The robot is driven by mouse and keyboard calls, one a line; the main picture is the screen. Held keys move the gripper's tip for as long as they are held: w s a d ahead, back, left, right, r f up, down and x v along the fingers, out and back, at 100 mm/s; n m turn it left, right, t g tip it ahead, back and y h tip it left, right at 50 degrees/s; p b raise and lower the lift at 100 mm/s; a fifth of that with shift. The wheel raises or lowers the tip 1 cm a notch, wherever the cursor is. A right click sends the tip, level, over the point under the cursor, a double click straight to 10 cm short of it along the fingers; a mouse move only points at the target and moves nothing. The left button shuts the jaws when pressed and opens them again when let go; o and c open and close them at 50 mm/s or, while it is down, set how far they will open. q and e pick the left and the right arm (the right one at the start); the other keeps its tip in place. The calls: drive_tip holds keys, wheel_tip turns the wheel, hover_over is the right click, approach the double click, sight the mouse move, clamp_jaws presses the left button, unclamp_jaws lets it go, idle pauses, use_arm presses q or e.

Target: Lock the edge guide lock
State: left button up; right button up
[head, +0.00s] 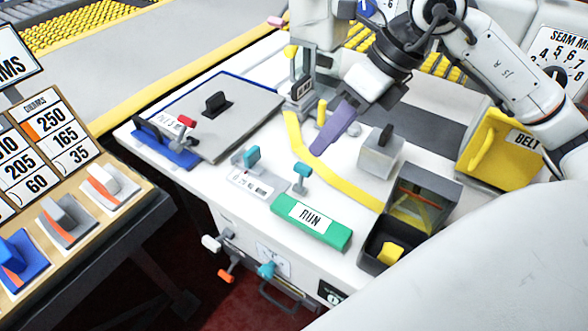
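Which part is the edge guide lock is not clear from its markings. A small lever with a red knob (187,121) stands by a blue guide block (165,143) at the left of the white machine table, beside a label too small to read. A teal knob (252,156) stands by a white scale plate (249,183) nearer the middle. My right gripper (325,146), with purple fingers pointing down and left, hangs over the table near the yellow strip, to the right of both and apart from them. Its finger gap cannot be made out. My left gripper is out of view.
A grey block (380,155), open dark bins (423,198) and a yellow BELT box (500,148) stand right. A grey plate (220,115) lies left; a machine column (300,80) rises behind.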

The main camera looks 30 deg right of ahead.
sight(307, 166)
drive_tip(key=x, duration=1)
drive_tip(key=shift+f, duration=0.1)
clamp_jaws()
drive_tip(key=shift+d+f, duration=0.1)
